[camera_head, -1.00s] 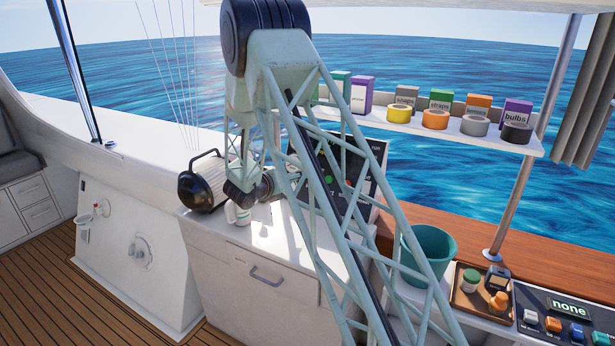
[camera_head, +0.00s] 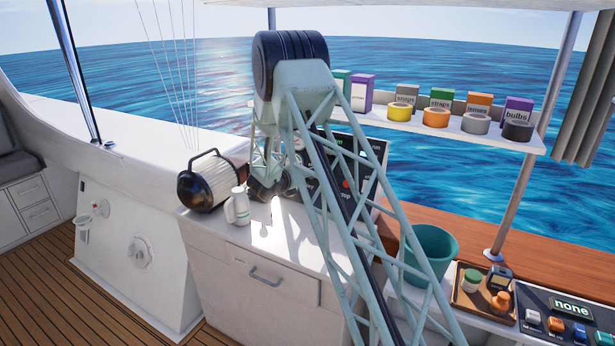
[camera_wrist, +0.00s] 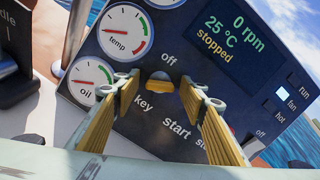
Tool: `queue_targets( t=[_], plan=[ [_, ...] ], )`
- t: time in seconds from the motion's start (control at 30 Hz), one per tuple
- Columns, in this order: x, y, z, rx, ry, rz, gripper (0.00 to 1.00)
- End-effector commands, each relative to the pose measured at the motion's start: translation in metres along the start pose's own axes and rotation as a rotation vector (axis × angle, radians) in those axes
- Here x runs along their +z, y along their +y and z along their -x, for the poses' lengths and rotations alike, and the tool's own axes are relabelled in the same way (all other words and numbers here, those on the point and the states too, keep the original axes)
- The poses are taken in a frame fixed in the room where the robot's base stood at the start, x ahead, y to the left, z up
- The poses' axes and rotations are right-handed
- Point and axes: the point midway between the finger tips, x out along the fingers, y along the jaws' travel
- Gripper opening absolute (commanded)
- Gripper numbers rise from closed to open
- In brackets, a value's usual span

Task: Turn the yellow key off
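The yellow key (camera_wrist: 160,85) sits on the dark engine panel (camera_wrist: 150,145) in the wrist view, just below the word "off" and above the word "key". Its exact turn angle is hard to tell. My gripper (camera_wrist: 160,88) is open, with one yellow-padded finger on each side of the key and visible gaps between. The panel display (camera_wrist: 232,35) reads "0 rpm, 25 °C, stopped". In the head view my gripper (camera_head: 270,190) is low in front of the panel (camera_head: 368,152), which my arm partly covers; the key cannot be made out there.
A temp gauge (camera_wrist: 125,32) and an oil gauge (camera_wrist: 90,79) are left of the key. A teal bucket (camera_head: 430,255) is at right.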

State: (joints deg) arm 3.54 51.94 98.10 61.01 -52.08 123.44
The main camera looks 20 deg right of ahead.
Motion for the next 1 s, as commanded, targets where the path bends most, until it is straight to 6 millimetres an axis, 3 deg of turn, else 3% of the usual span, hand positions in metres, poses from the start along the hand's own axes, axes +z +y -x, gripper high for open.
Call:
queue_targets(
  t=[0.4,0.67,1.0],
  plan=[
    [0.0006,-0.0001,-0.0037,0.000,0.000,-0.001,0.39],
    [0.0007,-0.0001,-0.0036,0.000,-0.001,-0.001,0.15],
    [0.0005,-0.0001,-0.0036,0.002,0.000,0.019,0.14]
  ],
)
